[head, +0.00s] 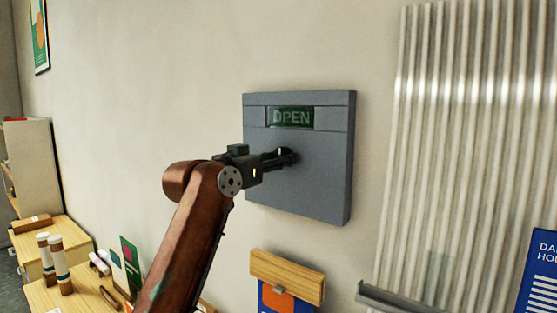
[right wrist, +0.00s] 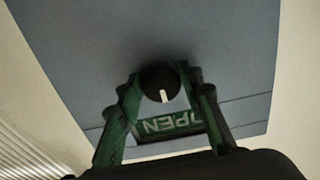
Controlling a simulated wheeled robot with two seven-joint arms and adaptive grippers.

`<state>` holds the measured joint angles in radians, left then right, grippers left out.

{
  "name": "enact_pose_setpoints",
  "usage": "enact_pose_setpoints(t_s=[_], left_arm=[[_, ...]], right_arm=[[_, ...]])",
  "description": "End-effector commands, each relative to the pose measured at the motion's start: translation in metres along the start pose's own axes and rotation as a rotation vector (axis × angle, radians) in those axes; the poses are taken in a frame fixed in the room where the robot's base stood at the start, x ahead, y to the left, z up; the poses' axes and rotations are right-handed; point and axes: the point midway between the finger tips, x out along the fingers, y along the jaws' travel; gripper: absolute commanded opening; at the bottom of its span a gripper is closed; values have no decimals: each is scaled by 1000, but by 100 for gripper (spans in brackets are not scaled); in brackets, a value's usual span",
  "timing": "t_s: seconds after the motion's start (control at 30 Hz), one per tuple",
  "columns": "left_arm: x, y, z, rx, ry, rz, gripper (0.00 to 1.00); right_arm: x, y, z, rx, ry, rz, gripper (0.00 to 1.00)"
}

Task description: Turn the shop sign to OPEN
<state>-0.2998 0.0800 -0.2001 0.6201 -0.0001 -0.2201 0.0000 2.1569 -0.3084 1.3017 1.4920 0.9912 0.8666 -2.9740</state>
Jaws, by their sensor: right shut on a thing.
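The shop sign is a grey wall box (head: 322,185). Its green window (head: 291,117) reads OPEN near the top. It also shows upside down in the wrist view (right wrist: 170,128). A round black knob (right wrist: 158,82) with a white mark sits on the box's face, below the window. The mark lies on the knob's window side. My right gripper (head: 290,157) is at the box front, shut on the knob, with a finger on either side of it in the wrist view. In the head view the gripper mostly hides the knob. My left gripper is not in view.
A wooden block over a blue card (head: 287,276) is below the box. A ribbed pale panel (head: 455,130) stands to the right, with a blue sign (head: 538,275) at the lower right. A wooden table (head: 45,295) with white rolls (head: 60,264) is at lower left.

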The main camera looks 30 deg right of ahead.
Motion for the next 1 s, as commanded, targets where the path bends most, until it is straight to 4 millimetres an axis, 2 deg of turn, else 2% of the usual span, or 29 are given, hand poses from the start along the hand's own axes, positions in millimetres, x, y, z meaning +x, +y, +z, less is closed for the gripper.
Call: enact_pose_setpoints(t_s=[0.27, 0.57, 0.67, 0.9, 1.0], left_arm=[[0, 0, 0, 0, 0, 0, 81], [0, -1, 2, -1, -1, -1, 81], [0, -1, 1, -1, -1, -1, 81], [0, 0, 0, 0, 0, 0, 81], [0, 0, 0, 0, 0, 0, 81]], right_arm=[[0, 0, 1, -1, -1, 0, 51], [-2, 0, 0, 0, 0, 0, 51], [-11, -1, 0, -1, 1, -1, 51], [-56, -1, 0, -1, 3, -2, 51], [-59, 1, 1, 0, -1, 6, 51]])
